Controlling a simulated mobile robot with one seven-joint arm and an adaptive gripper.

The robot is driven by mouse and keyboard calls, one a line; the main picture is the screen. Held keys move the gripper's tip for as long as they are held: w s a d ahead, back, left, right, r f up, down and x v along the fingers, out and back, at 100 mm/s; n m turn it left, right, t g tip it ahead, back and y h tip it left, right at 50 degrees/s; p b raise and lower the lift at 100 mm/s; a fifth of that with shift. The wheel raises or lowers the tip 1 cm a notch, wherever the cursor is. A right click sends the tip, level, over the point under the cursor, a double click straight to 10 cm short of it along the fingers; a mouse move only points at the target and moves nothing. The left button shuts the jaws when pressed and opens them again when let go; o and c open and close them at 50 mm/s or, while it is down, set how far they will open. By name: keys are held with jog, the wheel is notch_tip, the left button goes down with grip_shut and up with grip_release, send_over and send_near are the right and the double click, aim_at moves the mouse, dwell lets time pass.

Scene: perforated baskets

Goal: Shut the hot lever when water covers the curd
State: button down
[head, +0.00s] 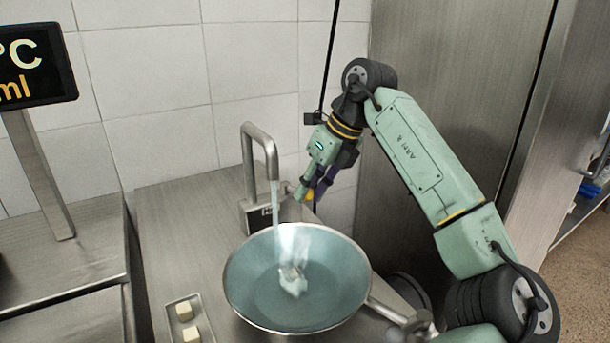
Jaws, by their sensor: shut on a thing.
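A wide metal pan (240,300) stands under the tap spout (260,135), and a stream of water (276,205) runs into it. Bluish water lies in the pan. The white curd (293,283) is in the middle, with splash and steam above it; I cannot tell whether water covers it fully. My gripper (303,192) is at the right of the tap, just above its labelled block (262,217). Its jaws are shut on the hot lever, which they mostly hide.
A small tray (199,304) with two pale cubes lies left of the pan. A display (35,62) showing °C and ml stands at the left on a post. The pan's handle (385,310) points right, below my arm. A tiled wall closes the back.

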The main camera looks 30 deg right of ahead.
jog(key=w+d+n+g+y+p, duration=0.2)
jog(key=w+d+n+g+p, duration=0.1)
jog(key=n+p, duration=0.6)
jog(key=shift+w+d+n+g, duration=0.2)
jog(key=shift+w+n+g, duration=0.9)
jog(key=shift+n, duration=0.7)
jog(key=shift+w+r, duration=0.1)
jog(key=shift+w, duration=0.1)
jog(key=c, duration=1.3)
grip_release()
jog(key=shift+c, duration=0.2)
jog(key=shift+s, duration=0.1)
